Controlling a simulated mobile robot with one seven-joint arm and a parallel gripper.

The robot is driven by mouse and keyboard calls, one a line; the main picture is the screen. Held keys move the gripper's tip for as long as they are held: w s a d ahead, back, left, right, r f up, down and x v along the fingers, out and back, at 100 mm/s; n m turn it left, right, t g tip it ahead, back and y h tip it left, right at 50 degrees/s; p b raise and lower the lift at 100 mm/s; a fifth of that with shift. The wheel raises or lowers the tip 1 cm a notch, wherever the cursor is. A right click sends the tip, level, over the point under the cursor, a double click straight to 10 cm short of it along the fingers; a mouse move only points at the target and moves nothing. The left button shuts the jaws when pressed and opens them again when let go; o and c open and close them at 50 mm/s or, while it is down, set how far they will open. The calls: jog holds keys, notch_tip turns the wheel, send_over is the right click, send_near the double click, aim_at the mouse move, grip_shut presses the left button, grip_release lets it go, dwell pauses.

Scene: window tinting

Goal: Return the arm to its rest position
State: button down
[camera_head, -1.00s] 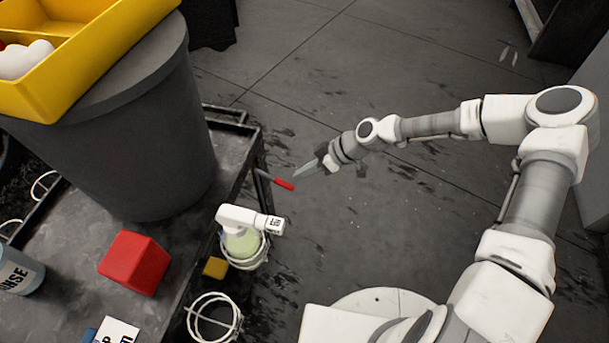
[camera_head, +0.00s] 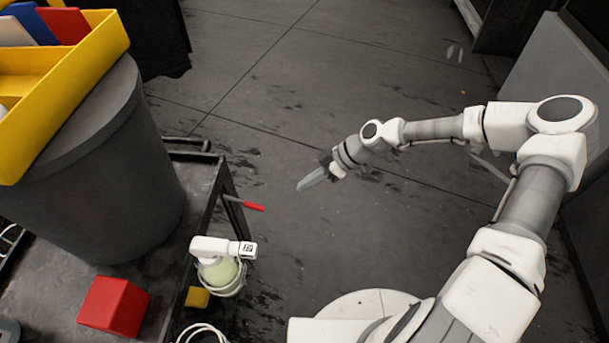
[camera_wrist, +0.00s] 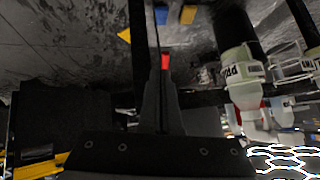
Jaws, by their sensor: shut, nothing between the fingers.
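My gripper (camera_head: 312,179) is shut and empty. It is held out over the dark floor, to the right of the cart and apart from it. In the wrist view its closed fingers (camera_wrist: 161,95) show at the centre, with a red tip of something visible just beyond them. My arm reaches in from the right side of the head view, bent at the elbow.
A cart (camera_head: 205,185) at left bears a grey bin (camera_head: 110,170), a yellow tray (camera_head: 75,60), a red block (camera_head: 113,306) and a spray bottle (camera_head: 220,268) in a wire ring. A red-handled tool (camera_head: 252,206) sticks out from the cart's edge. Open floor (camera_head: 300,90) lies beyond my gripper.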

jog(key=s+d+r+m+h, duration=0.45)
jog(key=d+r, duration=0.25)
jog(key=r, duration=0.2)
jog(key=s+d+r+m+h, duration=0.3)
jog(key=s+d+r+h, duration=0.25)
jog(key=r, duration=0.25)
jog(key=s+d+r+m+t+y, duration=0.1)
jog(key=s+r+m+t, duration=0.3)
jog(key=r, duration=0.5)
jog(key=s+d+r+m+t, duration=0.25)
jog(key=s+r+m, duration=0.3)
jog(key=r, duration=0.35)
notch_tip(320, 180, up, 20)
jog(key=p, duration=1.9)
jog(key=shift+s+a+f+n, duration=0.25)
jog(key=shift+s+a+n, duration=0.05)
jog(key=shift+a+n, duration=0.1)
